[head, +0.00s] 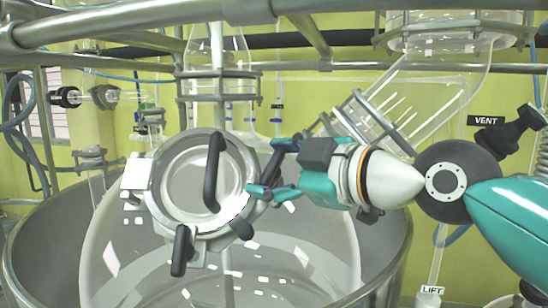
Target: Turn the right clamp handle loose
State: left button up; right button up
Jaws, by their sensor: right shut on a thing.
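The round glass port cover (180,190) with its metal ring faces me at the middle left, with a black upright bar handle (213,172) across it. The right clamp handle (271,166) is a dark lever at the ring's right edge, partly hidden by my fingers. My right gripper (265,168) comes in from the right with teal fingers and is shut on this handle. Another black clamp handle (181,252) hangs at the ring's lower left, and a black knob (242,228) sits at its lower right. My left gripper is not in view.
The big glass vessel sits inside a wide metal bowl (395,250). Metal frame bars (150,20) cross the top. Glass pipes (430,90) slope behind my right arm. VENT (486,121) and LIFT (431,290) labels are at the right.

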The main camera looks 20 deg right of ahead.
jog(key=n+g, duration=0.3)
jog(key=shift+w+n+y, duration=0.1)
jog(key=shift+n+y, duration=0.3)
jog(key=shift+f+n+g, duration=0.1)
jog(key=shift+n+g, duration=0.9)
jog(key=o, duration=1.2)
jog(key=shift+c, duration=0.2)
jog(key=v, duration=0.7)
jog(key=shift+s+d, duration=0.15)
jog(key=shift+s, duration=0.1)
